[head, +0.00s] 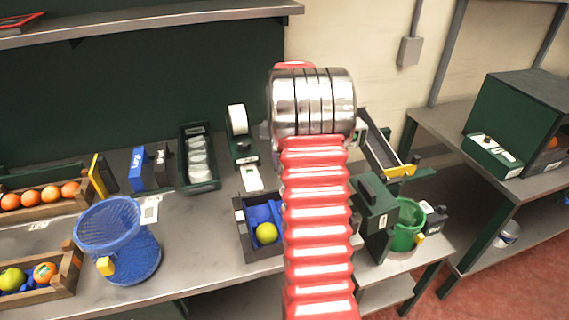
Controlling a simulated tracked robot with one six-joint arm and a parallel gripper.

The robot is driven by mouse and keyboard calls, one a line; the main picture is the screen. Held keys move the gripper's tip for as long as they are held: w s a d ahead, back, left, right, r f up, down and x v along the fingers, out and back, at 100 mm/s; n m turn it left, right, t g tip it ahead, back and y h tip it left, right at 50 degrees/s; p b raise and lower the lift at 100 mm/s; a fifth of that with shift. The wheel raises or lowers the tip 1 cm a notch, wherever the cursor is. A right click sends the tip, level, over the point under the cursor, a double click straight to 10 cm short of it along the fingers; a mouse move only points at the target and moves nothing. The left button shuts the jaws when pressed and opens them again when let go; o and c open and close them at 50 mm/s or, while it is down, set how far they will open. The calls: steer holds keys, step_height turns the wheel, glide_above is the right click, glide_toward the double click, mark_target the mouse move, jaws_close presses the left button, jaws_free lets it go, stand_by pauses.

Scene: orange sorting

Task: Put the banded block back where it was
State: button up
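I cannot pick out the banded block with certainty. A blue block-like item (138,168) with a white label stands upright on the bench at left, beside a black item (164,164) with a white mark. A yellow-and-black piece (103,176) leans just left of them. My own red ribbed arm and its metal cylinder fill the middle of the head view. My gripper does not show; it is hidden behind the arm or out of frame, so I cannot tell whether it holds anything. The bench behind the arm is hidden too.
A blue mesh basket (122,262) stands at front left, near wooden crates of oranges (62,207) and mixed fruit (60,284). A dark tray (249,252) holds a yellow-green fruit. A green bin (406,236) stands right of my arm. Bare bench (195,240) shows right of the basket.

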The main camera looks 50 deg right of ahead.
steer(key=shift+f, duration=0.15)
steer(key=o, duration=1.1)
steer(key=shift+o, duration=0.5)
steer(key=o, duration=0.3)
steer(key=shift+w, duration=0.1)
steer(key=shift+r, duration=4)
